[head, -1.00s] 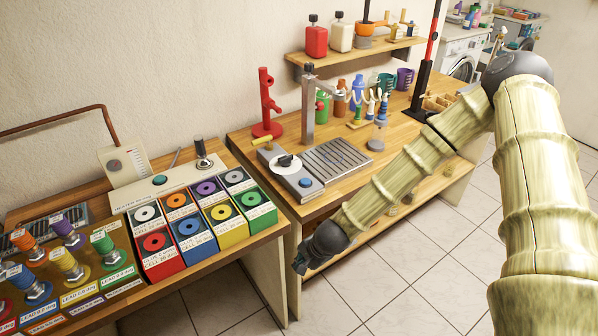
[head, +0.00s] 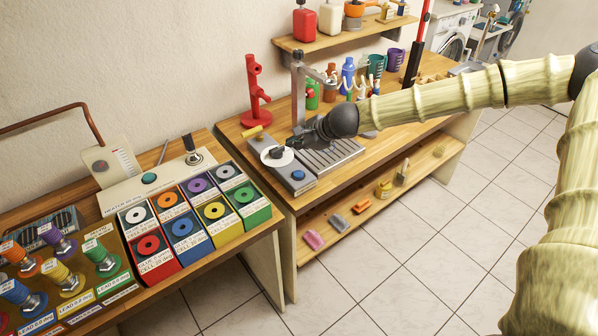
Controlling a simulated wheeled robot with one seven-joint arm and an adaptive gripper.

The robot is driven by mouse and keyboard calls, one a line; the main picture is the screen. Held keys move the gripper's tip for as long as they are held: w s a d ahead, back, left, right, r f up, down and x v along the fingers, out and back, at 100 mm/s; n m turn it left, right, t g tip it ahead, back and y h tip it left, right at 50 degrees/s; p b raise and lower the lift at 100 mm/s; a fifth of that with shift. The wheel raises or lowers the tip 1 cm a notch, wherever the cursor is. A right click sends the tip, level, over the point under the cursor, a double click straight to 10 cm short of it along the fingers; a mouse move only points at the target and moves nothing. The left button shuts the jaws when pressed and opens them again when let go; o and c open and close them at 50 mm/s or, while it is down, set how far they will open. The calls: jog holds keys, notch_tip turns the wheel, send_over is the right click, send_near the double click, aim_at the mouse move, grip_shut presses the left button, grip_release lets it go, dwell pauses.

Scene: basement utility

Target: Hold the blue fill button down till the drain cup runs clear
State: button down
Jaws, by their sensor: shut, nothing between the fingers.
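The blue fill button (head: 298,175) is on the front of a grey unit (head: 283,180) with a white dial and black knob (head: 278,154), on the right-hand bench. My gripper (head: 293,144) is shut and empty. It appears above the back of this unit, near the knob and left of the slatted drain grate (head: 333,155), behind the button in the picture. No contact with the button shows. I cannot make out a drain cup. My forearm and wrist hide part of the bench behind the grate.
A grey tap column (head: 298,90) and a red stand (head: 256,95) rise behind the unit. The left bench holds coloured cell boxes (head: 183,235) and a heater panel with a teal button (head: 149,178). A lower shelf (head: 340,222) holds small items.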

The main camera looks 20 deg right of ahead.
aim_at(296, 175)
jog(key=shift+a+f, duration=0.1)
jog(key=shift+a, duration=0.05)
notch_tip(296, 175, down, 9)
jog(key=b, duration=0.7)
jog(key=shift+f+b, duration=0.75)
jog(key=shift+b, duration=0.05)
dwell(5.9)
